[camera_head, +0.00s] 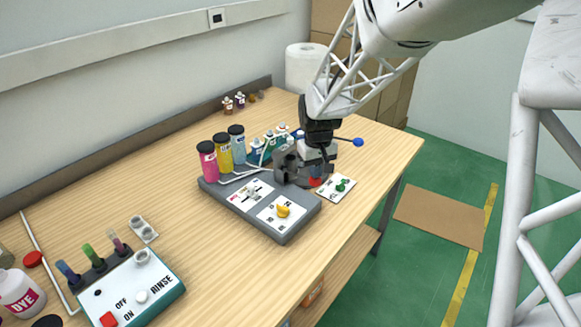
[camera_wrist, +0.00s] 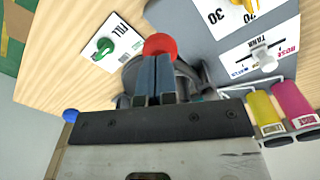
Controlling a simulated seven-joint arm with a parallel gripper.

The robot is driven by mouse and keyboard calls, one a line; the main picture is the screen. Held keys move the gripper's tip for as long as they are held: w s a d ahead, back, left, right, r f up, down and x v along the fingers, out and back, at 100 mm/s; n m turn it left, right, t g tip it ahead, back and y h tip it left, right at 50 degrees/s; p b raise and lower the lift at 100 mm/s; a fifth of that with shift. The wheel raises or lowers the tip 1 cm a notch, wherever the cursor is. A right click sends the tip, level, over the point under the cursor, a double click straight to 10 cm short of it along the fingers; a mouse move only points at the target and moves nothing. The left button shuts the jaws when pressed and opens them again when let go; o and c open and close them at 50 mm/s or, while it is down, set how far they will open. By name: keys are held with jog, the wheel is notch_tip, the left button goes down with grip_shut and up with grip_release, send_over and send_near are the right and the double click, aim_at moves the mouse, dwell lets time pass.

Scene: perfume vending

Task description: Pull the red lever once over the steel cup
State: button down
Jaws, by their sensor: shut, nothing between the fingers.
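The red lever's round knob (camera_wrist: 160,44) shows at the top middle of the wrist view. A bit of its red (camera_head: 316,182) shows below my gripper in the head view. My gripper (camera_wrist: 155,58) is shut and empty, its fingertips right at the near side of the knob. I cannot tell whether they touch it. In the head view my gripper (camera_head: 318,170) reaches down over the right end of the grey dispenser (camera_head: 291,232). Grey metal parts (camera_wrist: 130,72) lie around and behind the fingers. I cannot pick out the steel cup for certain, as my gripper hides much there.
A blue ball knob (camera_head: 358,142) sticks out to the right. A white card with a green knob (camera_head: 343,186) lies beside the dispenser, near the table's edge. Pink (camera_head: 207,160), yellow and blue bottles stand at its back. A rinse box (camera_head: 130,290) is front left. The table between is mostly clear.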

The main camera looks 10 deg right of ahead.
aim_at(315, 182)
jog(key=shift+f, duration=2.65)
jog(key=shift+r, duration=4.95)
